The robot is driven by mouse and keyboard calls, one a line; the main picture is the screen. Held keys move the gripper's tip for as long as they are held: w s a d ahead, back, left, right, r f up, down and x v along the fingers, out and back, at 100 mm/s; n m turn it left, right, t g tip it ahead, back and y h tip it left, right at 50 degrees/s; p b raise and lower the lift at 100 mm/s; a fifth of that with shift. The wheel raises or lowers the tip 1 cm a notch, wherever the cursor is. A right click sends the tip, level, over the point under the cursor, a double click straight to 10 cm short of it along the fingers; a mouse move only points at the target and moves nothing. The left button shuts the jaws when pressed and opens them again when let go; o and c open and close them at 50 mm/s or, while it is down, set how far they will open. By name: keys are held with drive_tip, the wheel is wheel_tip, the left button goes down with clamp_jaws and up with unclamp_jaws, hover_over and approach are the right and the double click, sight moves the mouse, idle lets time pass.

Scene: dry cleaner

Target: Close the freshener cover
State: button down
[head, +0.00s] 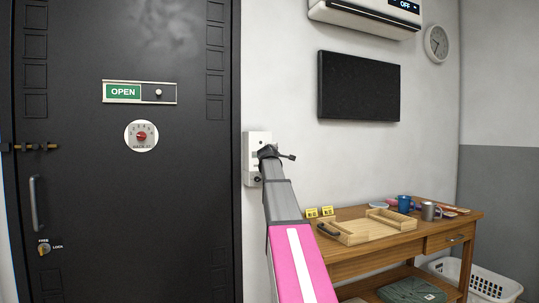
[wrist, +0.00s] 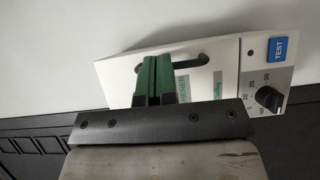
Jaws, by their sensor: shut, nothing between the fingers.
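The freshener (head: 255,140) is a white box on the wall just right of the black door. My gripper (head: 270,153) is in front of it and hides part of its face. In the wrist view the freshener (wrist: 228,55) shows tilted, with a dark bar handle, green lettering, a black dial and a blue TEST button. My gripper (wrist: 154,62) has its green fingers together with nothing between them, overlapping the left part of the panel near the handle. Whether the fingers touch it, and how far the cover stands open, I cannot tell.
The black door (head: 75,210) with an OPEN sign, dial and handle fills the left. A wooden table (head: 365,257) with a tray (head: 350,238), mugs and yellow tags stands at right. A laundry basket (head: 485,285) is beside it. A dark screen (head: 358,86) hangs above.

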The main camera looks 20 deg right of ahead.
drive_tip(key=shift+w+d, duration=0.2)
drive_tip(key=shift+d, duration=0.05)
idle(0.3)
drive_tip(key=s, duration=1.3)
drive_tip(key=shift+s+d, duration=0.15)
drive_tip(key=s+a+f+m+g+y, duration=0.2)
drive_tip(key=a+f, duration=0.2)
drive_tip(key=f, duration=0.9)
drive_tip(key=s+a+f+m+g+y, duration=0.1)
drive_tip(key=a+f+m+g, duration=0.3)
drive_tip(key=f, duration=1)
drive_tip(key=s+a+f+g+y, duration=0.15)
drive_tip(key=a+f, duration=0.35)
drive_tip(key=f, duration=0.8)
drive_tip(key=s+a+f+m+g+y, duration=0.1)
drive_tip(key=s+a+f+m+g, duration=0.1)
drive_tip(key=s+a+f, duration=0.2)
drive_tip(key=s+a+f+m+g+y, duration=0.1)
drive_tip(key=s+a+f, duration=0.4)
drive_tip(key=s+f, duration=0.6)
drive_tip(key=s+a+f+m+g+y, duration=0.2)
drive_tip(key=s+f, duration=0.5)
drive_tip(key=f, duration=0.4)
drive_tip(key=a+m+g, duration=0.1)
drive_tip(key=a+g, duration=0.1)
drive_tip(key=g, duration=0.1)
drive_tip(key=shift+s+a+f, duration=0.2)
drive_tip(key=shift+a+f, duration=0.05)
drive_tip(key=shift+f, duration=0.05)
